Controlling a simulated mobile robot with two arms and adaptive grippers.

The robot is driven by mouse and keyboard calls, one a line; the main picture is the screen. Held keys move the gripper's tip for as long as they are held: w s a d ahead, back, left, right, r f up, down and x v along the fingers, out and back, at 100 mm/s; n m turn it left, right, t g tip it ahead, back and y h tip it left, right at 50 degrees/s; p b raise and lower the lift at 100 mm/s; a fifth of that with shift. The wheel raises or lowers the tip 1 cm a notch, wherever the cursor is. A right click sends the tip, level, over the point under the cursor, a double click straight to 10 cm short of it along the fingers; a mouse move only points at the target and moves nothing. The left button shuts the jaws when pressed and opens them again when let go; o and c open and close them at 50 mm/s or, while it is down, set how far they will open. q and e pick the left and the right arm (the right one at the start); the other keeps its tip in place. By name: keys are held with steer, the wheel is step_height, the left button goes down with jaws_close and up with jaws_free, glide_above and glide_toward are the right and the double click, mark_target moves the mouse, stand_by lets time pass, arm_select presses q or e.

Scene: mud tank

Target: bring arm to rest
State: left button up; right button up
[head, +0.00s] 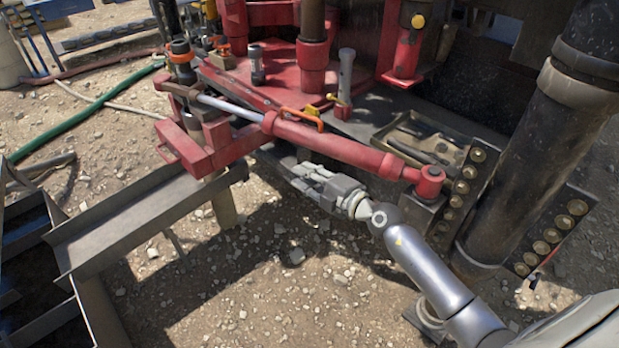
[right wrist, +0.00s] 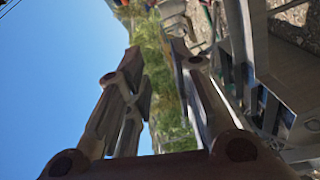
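My right arm reaches in from the lower right in the head view. Its grey gripper (head: 306,177) is low over the gravel, just below the red hydraulic cylinder (head: 335,147) and partly in its shade. In the right wrist view the two fingers of the right gripper (right wrist: 158,60) stand apart with nothing between them. Sky and green trees show through the gap. Whether the gripper touches the red machine cannot be told. My left gripper is in neither view.
A steel trough (head: 140,222) runs along the left. A thick dark pipe (head: 528,165) and a bolted flange (head: 550,238) stand close to my right arm. A red platform (head: 235,78) holds tools. A green hose (head: 85,113) lies at the upper left. Gravel below is open.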

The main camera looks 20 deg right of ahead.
steer(key=shift+s+d+r, duration=0.1)
steer(key=shift+s, duration=0.35)
